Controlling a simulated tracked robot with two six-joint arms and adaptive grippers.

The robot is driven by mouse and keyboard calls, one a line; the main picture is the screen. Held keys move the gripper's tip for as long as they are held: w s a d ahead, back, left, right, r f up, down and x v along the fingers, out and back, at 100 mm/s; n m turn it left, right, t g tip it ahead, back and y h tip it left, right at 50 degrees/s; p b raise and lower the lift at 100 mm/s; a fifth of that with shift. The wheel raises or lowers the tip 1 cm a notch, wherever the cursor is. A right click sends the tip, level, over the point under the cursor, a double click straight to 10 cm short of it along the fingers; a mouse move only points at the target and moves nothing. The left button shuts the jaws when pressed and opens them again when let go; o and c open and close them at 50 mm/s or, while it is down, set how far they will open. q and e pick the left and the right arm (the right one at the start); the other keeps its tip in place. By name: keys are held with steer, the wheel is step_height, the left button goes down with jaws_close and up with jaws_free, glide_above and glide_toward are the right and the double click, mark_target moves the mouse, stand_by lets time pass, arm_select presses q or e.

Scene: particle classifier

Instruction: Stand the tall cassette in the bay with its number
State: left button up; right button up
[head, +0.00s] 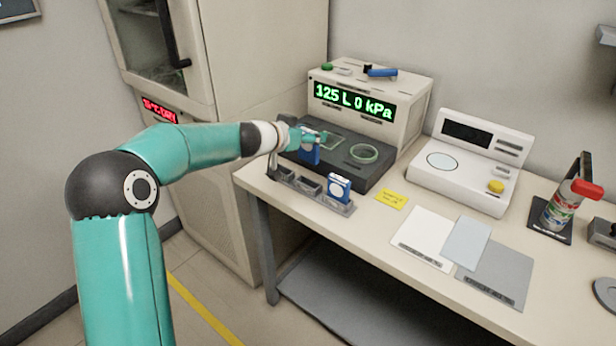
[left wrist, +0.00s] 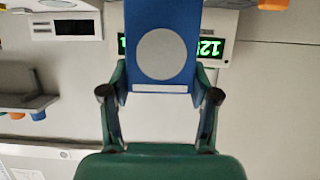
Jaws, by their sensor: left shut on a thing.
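My left gripper (head: 312,138) is shut on a blue cassette (head: 309,155), held upright above the near left part of the dark deck. In the left wrist view the cassette (left wrist: 162,52) sits between the two fingers, with a grey round disc and a blank-looking white strip; its far end is cut off. A grey rack (head: 328,201) with dark open bays stands along the front of the deck. A second blue cassette with a white face (head: 340,187) stands in its right end. No bay or cassette number is readable. My right gripper is out of view.
A beige instrument (head: 408,92) with a green display reading "125 L 0 kPa" stands behind the dark deck (head: 375,175). A yellow note (head: 391,200), flat sheets (head: 425,238) and a white scale-like device (head: 465,165) lie to the right. A tall cabinet (head: 215,130) is close on the left.

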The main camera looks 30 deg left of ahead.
arm_select(q)
step_height(320, 180, down, 10)
steer(key=b, duration=0.3)
steer(key=shift+b, duration=0.3)
steer(key=shift+r, duration=0.1)
steer(key=o, duration=1.4)
steer(key=shift+s, duration=0.1)
